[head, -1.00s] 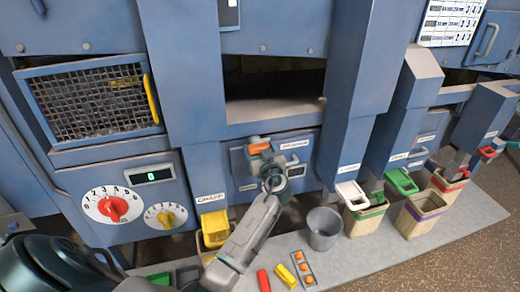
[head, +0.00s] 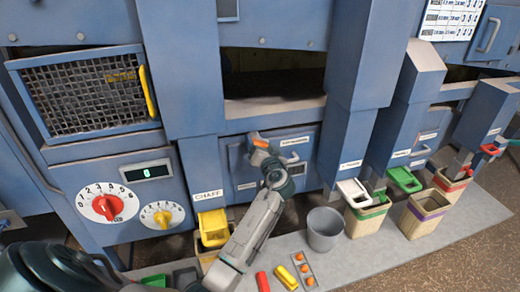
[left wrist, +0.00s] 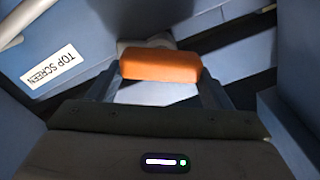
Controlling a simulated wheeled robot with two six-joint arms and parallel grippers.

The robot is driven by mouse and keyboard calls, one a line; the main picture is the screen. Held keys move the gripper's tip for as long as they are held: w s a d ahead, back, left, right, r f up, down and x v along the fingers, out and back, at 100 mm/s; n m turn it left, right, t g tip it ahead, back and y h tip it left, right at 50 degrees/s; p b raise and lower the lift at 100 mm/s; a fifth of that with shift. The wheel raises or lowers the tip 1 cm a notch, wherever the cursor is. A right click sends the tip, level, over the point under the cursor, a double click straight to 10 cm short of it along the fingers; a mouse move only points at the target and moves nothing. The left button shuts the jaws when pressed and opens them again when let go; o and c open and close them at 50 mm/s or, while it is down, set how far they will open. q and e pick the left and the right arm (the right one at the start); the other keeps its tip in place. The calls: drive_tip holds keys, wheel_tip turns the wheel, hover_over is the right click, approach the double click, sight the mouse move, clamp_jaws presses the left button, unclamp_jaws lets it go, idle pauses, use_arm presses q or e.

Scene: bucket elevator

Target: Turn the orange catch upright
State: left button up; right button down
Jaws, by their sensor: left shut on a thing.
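The orange catch (head: 261,143) is on the blue front panel below the dark opening, near the panel's upper edge. In the head view it slants down to the right. My left gripper (head: 266,154) reaches up to it from below and is shut on it. In the left wrist view the orange catch (left wrist: 160,65) lies across between the two fingers (left wrist: 158,82). The gripper hides part of the catch's mount. My right gripper is not in view.
A handle (head: 289,158) and labels are on the same panel, right of the catch. A yellow chute (head: 213,222) is below left. A grey bucket (head: 324,229) and striped bins (head: 365,222) stand on the ledge, with red and yellow pieces (head: 284,277) in front.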

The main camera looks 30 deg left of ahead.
use_arm(q)
drive_tip(key=m, duration=0.3)
drive_tip(key=shift+w+d+f, duration=0.1)
drive_tip(key=shift+f, duration=0.05)
drive_tip(key=shift+w+d+f+m+p, duration=0.1)
drive_tip(key=shift+f+m+p, duration=0.05)
drive_tip(key=shift+m, duration=1.3)
drive_tip(key=shift+s+a+f+m+p, duration=0.1)
drive_tip(key=shift+m+p, duration=0.05)
drive_tip(key=shift+m, duration=1.35)
drive_tip(key=shift+w+d+f+m+p, duration=0.1)
drive_tip(key=shift+f+m+p, duration=0.05)
drive_tip(key=shift+m, duration=1.3)
drive_tip(key=o, duration=1)
